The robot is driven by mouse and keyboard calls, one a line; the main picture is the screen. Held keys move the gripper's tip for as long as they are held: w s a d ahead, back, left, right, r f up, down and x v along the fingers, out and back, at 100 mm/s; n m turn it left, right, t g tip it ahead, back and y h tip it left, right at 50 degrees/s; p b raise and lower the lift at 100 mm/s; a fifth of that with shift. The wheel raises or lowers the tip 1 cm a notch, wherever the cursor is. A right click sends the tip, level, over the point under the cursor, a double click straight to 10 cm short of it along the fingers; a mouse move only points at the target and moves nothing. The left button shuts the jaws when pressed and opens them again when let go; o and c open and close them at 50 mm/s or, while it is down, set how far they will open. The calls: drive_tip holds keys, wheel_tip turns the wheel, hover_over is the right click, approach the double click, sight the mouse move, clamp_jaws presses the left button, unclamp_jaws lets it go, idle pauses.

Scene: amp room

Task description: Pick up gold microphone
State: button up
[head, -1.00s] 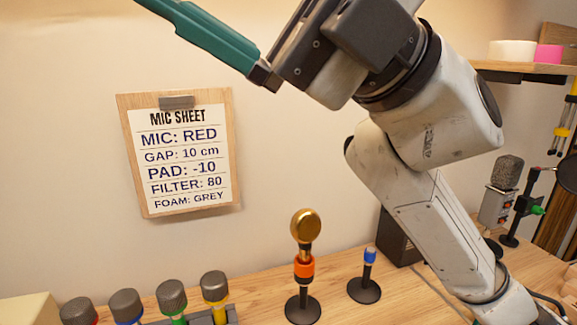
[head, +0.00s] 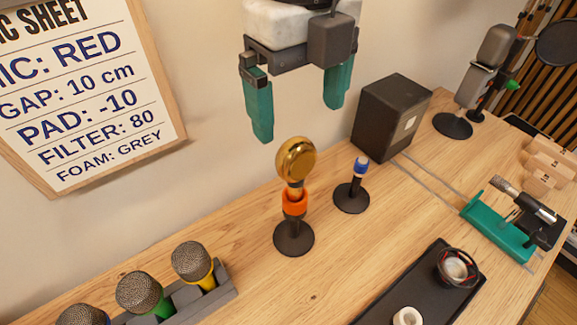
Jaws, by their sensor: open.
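The gold microphone (head: 296,160) stands upright on the wooden table in the head view, with a round gold head, an orange band and a round black base. My gripper (head: 302,120) is open and empty, its two teal fingers pointing down above and slightly behind the gold microphone. The fingers appear apart from it, with the left fingertip just up and left of the gold head.
A short blue-topped stand (head: 352,186) is close right of the microphone. A black box (head: 391,117) stands behind it. Several microphones sit in a grey rack (head: 225,292) at front left. A black tray (head: 440,262) and teal holder (head: 497,228) lie right.

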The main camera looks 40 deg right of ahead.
sight(297, 140)
drive_tip(key=shift+w+a+f+p, duration=0.1)
drive_tip(key=shift+f+p, duration=0.3)
drive_tip(key=shift+f, duration=1.8)
drive_tip(key=shift+w+a+f+p, duration=0.1)
drive_tip(key=shift+f+p, duration=0.25)
drive_tip(key=shift+f, duration=1.8)
drive_tip(key=shift+d, duration=0.1)
drive_tip(key=c, duration=1.6)
